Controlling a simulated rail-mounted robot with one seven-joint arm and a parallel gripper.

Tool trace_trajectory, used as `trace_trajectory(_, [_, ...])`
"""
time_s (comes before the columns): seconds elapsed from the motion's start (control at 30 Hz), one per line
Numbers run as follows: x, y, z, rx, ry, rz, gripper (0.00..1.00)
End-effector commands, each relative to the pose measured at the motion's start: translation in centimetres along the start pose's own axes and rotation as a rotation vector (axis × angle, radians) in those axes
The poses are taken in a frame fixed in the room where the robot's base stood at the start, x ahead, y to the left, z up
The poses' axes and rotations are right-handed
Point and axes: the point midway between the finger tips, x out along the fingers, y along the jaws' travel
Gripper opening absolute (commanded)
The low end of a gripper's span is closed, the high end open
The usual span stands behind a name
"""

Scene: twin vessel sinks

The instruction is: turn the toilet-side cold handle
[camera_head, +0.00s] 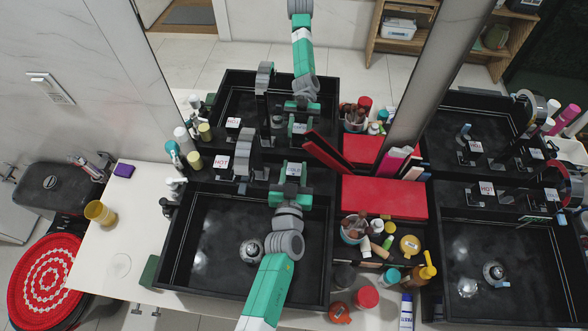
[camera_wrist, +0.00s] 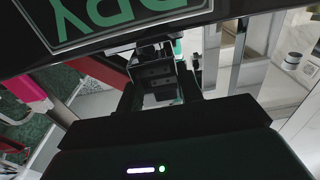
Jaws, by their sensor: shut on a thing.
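The toilet-side sink (camera_head: 215,250) is the black basin at the left of the counter. Its hot handle has a white HOT label (camera_head: 221,162) left of the tall faucet (camera_head: 244,165). The cold handle is right of the faucet, mostly hidden behind my gripper (camera_head: 291,178); a pale label (camera_head: 292,169) shows there, too small to read. My gripper reaches over the basin from the front and is shut on the cold handle. In the wrist view, the gripper (camera_wrist: 160,78) has its fingers around a dark part; how far the handle is turned cannot be told.
Bottles and jars (camera_head: 366,297) crowd the counter between the basins. The second black sink (camera_head: 510,265) is at right. The mirror behind repeats sinks and arm. The basin interior is open.

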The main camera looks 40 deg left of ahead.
Motion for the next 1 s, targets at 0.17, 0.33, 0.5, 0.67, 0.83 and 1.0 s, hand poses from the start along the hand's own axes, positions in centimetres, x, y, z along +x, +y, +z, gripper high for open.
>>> trace_trajectory(0.17, [0.1, 0.2, -1.1, -0.002, -0.006, -0.086, 0.14])
trace_trajectory(0.33, [0.1, 0.4, -0.4, -0.003, -0.004, -0.262, 0.13])
trace_trajectory(0.5, [0.1, 0.1, 0.1, -0.002, -0.001, -0.426, 0.13])
trace_trajectory(0.67, [-0.1, 0.1, 0.0, 0.0, -0.002, -0.468, 0.14])
trace_trajectory(0.83, [-0.1, 0.0, 0.0, 0.001, -0.002, -0.467, 0.14])
trace_trajectory(1.0, [0.0, 0.0, 0.0, 0.001, -0.002, -0.466, 0.58])
